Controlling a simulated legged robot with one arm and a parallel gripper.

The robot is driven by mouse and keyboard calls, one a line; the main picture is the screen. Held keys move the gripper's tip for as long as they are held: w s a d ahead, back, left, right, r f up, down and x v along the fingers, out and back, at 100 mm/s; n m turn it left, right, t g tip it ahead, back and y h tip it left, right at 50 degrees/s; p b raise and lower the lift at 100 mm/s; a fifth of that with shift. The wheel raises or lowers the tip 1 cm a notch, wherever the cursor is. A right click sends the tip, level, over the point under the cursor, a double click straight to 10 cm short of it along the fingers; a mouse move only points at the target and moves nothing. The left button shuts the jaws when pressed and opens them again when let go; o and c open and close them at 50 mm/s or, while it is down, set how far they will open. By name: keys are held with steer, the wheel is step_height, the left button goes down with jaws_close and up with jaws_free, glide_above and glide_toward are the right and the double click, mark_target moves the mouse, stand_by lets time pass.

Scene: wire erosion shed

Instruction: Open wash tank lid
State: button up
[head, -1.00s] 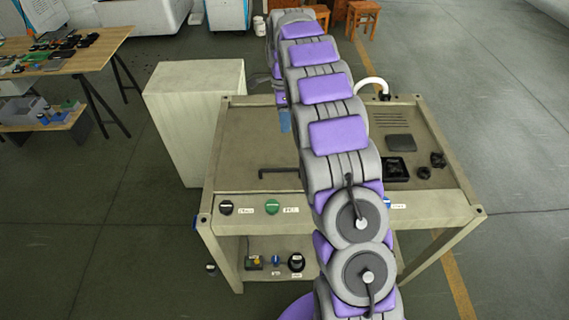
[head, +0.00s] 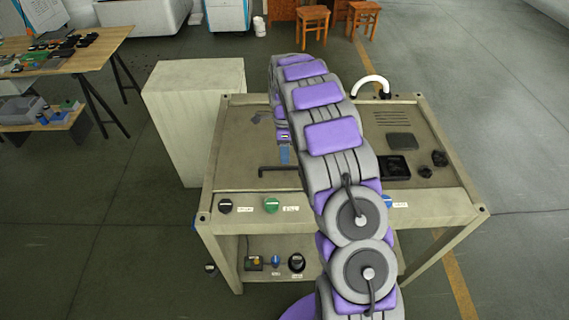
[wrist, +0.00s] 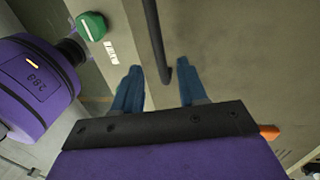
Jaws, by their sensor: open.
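The wash tank appears to be the beige bench in the middle of the head view, and its flat top panel, seemingly the lid (head: 238,150), lies level. A dark bar handle (head: 275,169) sits near the panel's front left; it also shows in the wrist view (wrist: 154,40). My gripper (head: 285,155) hangs just behind the handle in the head view, partly hidden by my arm. In the wrist view my gripper (wrist: 158,88) has its blue fingers spread and empty, with the handle's end between or just beyond them. I cannot tell whether they touch it.
On the front panel are a black knob (head: 225,206) and a green knob (head: 271,205), also in the wrist view (wrist: 91,26). A white curved pipe (head: 371,83) and small black parts (head: 440,158) are at right. A pale cabinet (head: 190,120) stands left.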

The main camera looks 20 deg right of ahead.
steer(key=shift+s+a+f, duration=0.1)
steer(key=shift+s+f, duration=0.1)
steer(key=shift+f, duration=0.95)
steer(key=shift+s+a+f, duration=0.1)
steer(key=shift+s+f, duration=0.1)
steer(key=shift+f, duration=0.95)
jaws_close()
